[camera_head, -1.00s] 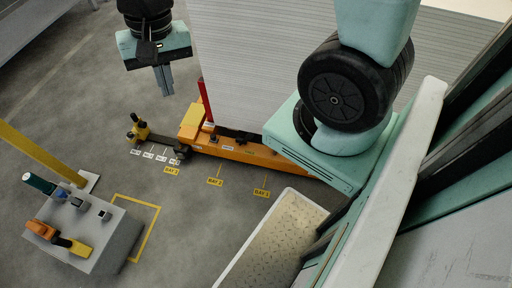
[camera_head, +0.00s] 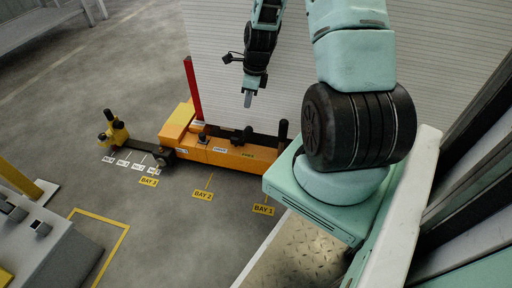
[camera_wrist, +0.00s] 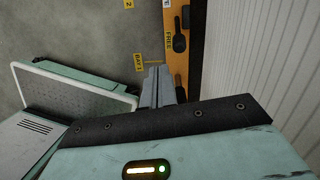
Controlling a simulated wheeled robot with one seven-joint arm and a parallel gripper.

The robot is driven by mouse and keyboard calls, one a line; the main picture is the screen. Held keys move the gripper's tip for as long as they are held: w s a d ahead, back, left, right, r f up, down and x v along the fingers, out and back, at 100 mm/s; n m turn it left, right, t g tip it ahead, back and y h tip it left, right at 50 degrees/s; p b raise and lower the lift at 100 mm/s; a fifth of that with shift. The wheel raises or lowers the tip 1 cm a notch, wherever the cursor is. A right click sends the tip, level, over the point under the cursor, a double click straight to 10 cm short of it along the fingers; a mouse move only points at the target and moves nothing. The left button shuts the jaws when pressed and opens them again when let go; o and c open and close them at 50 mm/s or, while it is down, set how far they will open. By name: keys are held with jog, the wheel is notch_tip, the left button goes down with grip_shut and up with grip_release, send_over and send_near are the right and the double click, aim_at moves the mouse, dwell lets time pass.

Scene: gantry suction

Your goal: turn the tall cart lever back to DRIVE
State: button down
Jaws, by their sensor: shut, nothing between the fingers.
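The orange cart (camera_head: 225,150) stands along the base of a pale ribbed wall. A dark upright post with a rounded top (camera_head: 283,130), likely the tall lever, rises from its right end. A dark bar runs along the cart's top to the left of it. A yellow plate by the bar reads FREE (camera_wrist: 168,42) in the wrist view. I cannot read a DRIVE mark. My gripper (camera_head: 248,98) is shut and empty, pointing down above the cart, left of the post and apart from it. Its shut fingers also show in the wrist view (camera_wrist: 157,88).
A red post (camera_head: 193,88) and a yellow box (camera_head: 178,120) are at the cart's left end. Floor labels mark bays in front, including BAY 1 (camera_head: 263,210). A grey control box (camera_head: 45,245) stands at lower left.

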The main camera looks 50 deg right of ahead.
jog(key=s+d+f+m+b, duration=0.2)
jog(key=d+f+m, duration=0.1)
jog(key=f, duration=0.3)
jog(key=shift+d+f, duration=0.35)
jog(key=shift+d, duration=0.3)
jog(key=shift+f, duration=0.1)
jog(key=b, duration=0.7)
send_near(242, 137)
jog(key=s+f, duration=0.4)
jog(key=f, duration=0.1)
jog(key=shift+d, duration=0.5)
jog(key=shift+r+p, duration=0.1)
jog(key=shift+p, duration=0.35)
